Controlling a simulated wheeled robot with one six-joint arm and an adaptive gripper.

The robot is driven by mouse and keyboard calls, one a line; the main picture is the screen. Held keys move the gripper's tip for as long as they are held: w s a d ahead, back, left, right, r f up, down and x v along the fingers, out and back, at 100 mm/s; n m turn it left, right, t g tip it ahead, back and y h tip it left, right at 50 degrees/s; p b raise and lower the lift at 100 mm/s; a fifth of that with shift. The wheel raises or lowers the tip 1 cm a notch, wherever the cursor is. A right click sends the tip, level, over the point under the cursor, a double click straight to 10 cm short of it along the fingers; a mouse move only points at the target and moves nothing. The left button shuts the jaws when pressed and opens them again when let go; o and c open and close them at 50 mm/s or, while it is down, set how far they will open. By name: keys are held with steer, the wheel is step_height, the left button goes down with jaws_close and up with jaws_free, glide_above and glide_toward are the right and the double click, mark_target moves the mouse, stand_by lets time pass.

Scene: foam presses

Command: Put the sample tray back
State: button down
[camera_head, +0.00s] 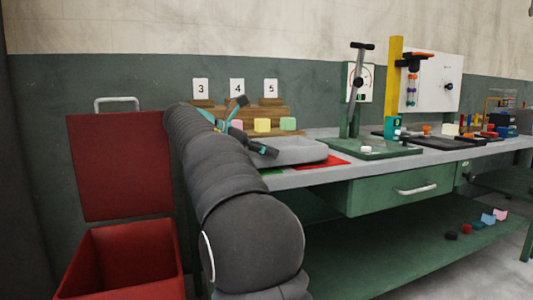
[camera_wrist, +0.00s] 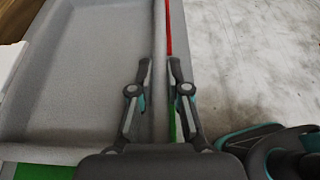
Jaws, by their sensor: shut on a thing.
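The grey sample tray (camera_head: 297,147) is at the left end of the bench, in front of a wooden stepped rack. My gripper (camera_head: 272,152) is at its near left side. In the wrist view, my gripper (camera_wrist: 159,70) is shut on the tray's long side wall, one finger inside and one outside. The tray (camera_wrist: 90,75) fills the left of that view and looks empty. A red patch (camera_head: 336,161) shows beside and partly under the tray, and a green patch (camera_head: 272,172) shows at its near left. I cannot tell whether the tray touches the bench.
The rack (camera_head: 274,113) holds pink, yellow and green blocks under cards 3, 4 and 5. A green press (camera_head: 375,149) stands right of the tray. A red bin (camera_head: 128,262) with a raised lid is at left. Small pieces lie on the lower shelf (camera_head: 400,250).

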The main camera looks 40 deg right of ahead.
steer(key=shift+f, duration=0.4)
steer(key=c, duration=1.1)
jaws_free()
steer(key=shift+c, duration=0.2)
steer(key=shift+r, duration=0.2)
steer(key=p+v, duration=0.3)
steer(key=v, duration=0.9)
steer(key=shift+p, duration=0.3)
steer(key=shift+r, duration=0.15)
